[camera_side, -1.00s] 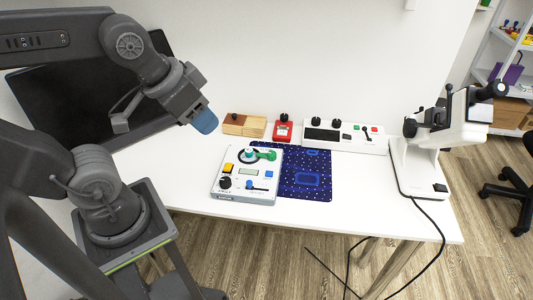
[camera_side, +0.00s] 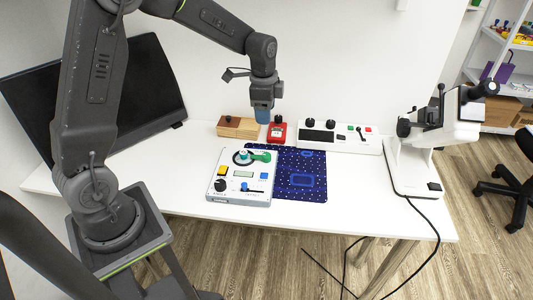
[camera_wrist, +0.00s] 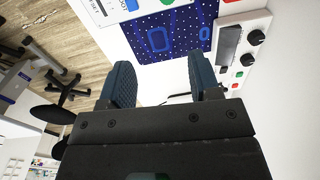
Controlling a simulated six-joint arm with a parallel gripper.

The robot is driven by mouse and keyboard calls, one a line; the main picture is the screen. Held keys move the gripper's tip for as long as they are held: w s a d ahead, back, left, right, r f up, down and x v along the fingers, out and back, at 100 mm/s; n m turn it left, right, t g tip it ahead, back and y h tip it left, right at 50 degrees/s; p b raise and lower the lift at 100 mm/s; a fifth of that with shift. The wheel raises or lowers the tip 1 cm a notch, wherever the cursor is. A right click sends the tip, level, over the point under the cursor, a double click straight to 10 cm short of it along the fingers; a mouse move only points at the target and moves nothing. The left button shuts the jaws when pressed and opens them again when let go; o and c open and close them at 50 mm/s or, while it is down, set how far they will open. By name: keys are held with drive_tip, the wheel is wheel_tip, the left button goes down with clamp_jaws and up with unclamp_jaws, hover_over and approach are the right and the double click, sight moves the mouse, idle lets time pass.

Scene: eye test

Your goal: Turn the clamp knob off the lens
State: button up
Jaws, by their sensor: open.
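A white control box (camera_side: 239,192) lies on the table, with a dark ring around a teal round part (camera_side: 243,155) at its back. A green piece (camera_side: 262,156) sits against the ring's right side. I cannot tell which of these is the clamp knob or the lens. My gripper (camera_side: 263,116) points down behind the box, above the back of the table near the red box, apart from the ring and the green piece. In the wrist view my gripper (camera_wrist: 165,82) shows two blue fingers apart with nothing between them. A corner of the white box shows there at the top.
A dark blue mat (camera_side: 303,192) lies right of the box. A wooden block (camera_side: 237,128), a red box (camera_side: 277,132) and a white panel with knobs (camera_side: 350,143) line the back. A white instrument (camera_side: 408,165) stands right, a dark screen (camera_side: 100,100) left. The front right table is clear.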

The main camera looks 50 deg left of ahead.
drive_tip(key=m, duration=0.1)
approach(266, 155)
drive_tip(key=shift+g, duration=0.3)
drive_tip(key=f, duration=0.9)
drive_tip(key=shift+w+a+f, duration=0.15)
drive_tip(key=shift+w+f, duration=0.05)
drive_tip(key=shift+w, duration=0.15)
drive_tip(key=c, duration=0.9)
